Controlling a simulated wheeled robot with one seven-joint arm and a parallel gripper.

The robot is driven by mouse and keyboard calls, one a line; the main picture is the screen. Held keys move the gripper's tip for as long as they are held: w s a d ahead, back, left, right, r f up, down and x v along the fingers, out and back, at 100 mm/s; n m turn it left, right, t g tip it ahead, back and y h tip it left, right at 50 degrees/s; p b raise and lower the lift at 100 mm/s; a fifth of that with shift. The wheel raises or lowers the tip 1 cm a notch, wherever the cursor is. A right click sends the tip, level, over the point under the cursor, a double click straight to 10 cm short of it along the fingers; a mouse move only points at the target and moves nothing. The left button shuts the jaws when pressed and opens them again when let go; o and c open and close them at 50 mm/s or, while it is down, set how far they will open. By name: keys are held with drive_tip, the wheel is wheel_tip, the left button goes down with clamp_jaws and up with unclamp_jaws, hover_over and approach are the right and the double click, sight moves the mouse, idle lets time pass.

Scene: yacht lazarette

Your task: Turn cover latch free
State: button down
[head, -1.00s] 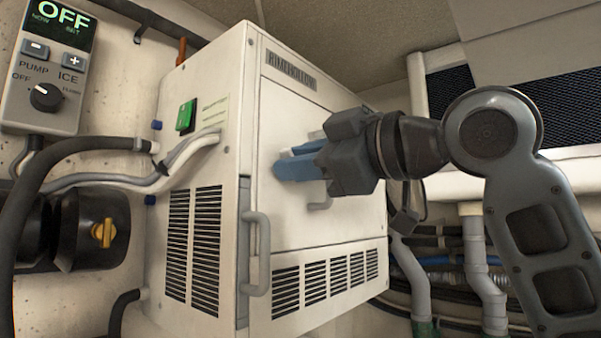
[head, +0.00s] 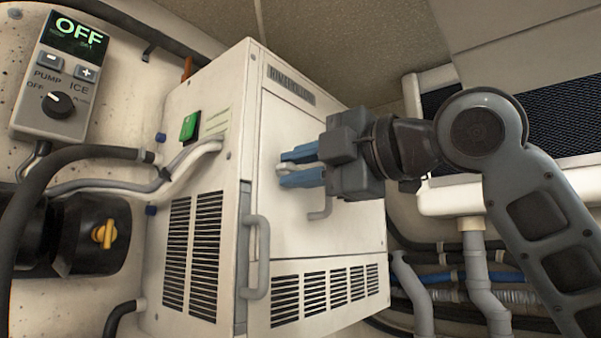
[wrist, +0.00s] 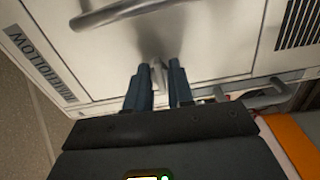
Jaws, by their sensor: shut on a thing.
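The ice maker's white front cover (head: 345,145) is in place, a flat panel with a nameplate at its top edge. The cover latch (head: 283,169), a small pale grey piece near the cover's left edge, shows at the tips of my blue fingers. My gripper (head: 293,168) is shut on the latch, with one finger above it and one below in the head view. In the wrist view the latch (wrist: 157,76) stands between my two dark fingers (wrist: 159,82). The fingers hide part of it.
A grey handle (head: 320,205) sits on the cover by my gripper, and a larger handle (head: 258,258) is on the cabinet's front left edge. A control box (head: 62,75) reading OFF hangs at upper left. Hoses (head: 85,152) run along the left side; pipes (head: 480,275) are at right.

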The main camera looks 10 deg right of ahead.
drive_tip(key=shift+n, duration=0.4)
drive_tip(key=c, duration=1)
unclamp_jaws()
drive_tip(key=shift+b+v, duration=0.65)
drive_tip(key=shift+v, duration=3.25)
